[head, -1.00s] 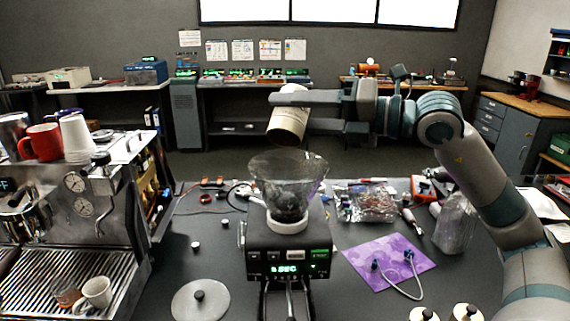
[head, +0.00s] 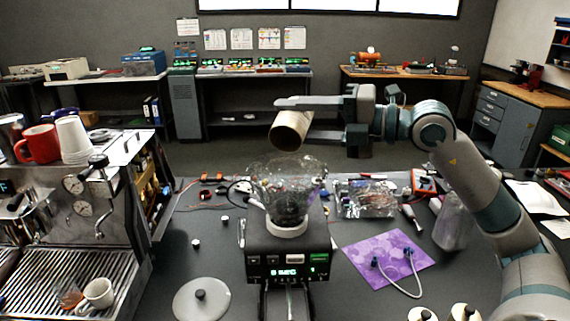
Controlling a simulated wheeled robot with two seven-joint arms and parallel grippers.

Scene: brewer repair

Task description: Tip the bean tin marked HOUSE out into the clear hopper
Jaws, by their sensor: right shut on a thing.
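My right gripper (head: 296,119) is shut on a cream tin (head: 292,130) and holds it above the hopper. The tin is tilted, with its open, dark mouth turned down and to the left. No marking on it can be read. The clear hopper (head: 288,193) stands on top of a dark grinder (head: 288,252) with a green display. The tin's mouth is above the hopper's rim and apart from it. I cannot make out beans falling, and the hopper's contents are unclear. My left gripper is not in view.
A grey lid (head: 201,299) with a black knob lies in front, left of the grinder. An espresso machine (head: 85,215) with cups fills the left. A purple mat (head: 388,258) with a cable lies on the right. Loose parts and a bagged item (head: 366,198) lie behind it.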

